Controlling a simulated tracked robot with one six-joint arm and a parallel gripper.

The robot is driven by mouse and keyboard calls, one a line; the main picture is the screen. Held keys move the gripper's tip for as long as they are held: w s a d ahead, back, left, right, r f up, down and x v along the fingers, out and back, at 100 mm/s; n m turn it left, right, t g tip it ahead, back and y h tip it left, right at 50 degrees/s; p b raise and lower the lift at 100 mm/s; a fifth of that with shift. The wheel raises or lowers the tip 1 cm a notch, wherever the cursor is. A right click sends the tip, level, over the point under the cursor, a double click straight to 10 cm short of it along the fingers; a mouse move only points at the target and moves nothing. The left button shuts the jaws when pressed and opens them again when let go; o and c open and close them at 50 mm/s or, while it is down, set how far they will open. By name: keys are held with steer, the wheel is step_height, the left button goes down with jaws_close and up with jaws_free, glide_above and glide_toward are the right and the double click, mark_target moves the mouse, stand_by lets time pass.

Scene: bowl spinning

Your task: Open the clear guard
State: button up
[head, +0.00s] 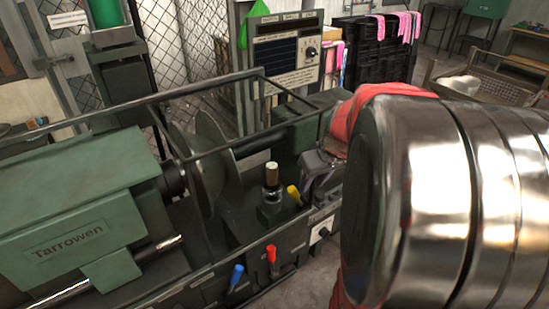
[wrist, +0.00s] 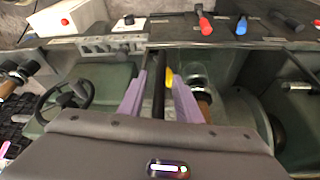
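The clear guard (head: 245,137) shows as a dark bar frame over the middle of the green lathe, with see-through panes. It looks closed around the chuck disc (head: 207,160). My gripper (head: 316,168) is at the guard's right end, partly hidden by my arm. In the wrist view my gripper (wrist: 160,82) has its two purple fingers apart, one on each side of a dark bar (wrist: 158,88). This bar looks like part of the guard frame. Gaps show beside it, and I cannot tell whether either finger touches it.
The green headstock (head: 80,215) stands at the left. A tool post (head: 271,180) and a yellow-handled lever (head: 294,194) are close to my gripper. Blue (head: 237,275) and red (head: 272,258) levers stick up at the front.

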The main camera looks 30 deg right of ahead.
steer(key=shift+w+f, duration=0.1)
steer(key=shift+f, duration=0.1)
steer(key=shift+c, duration=0.7)
jaws_close()
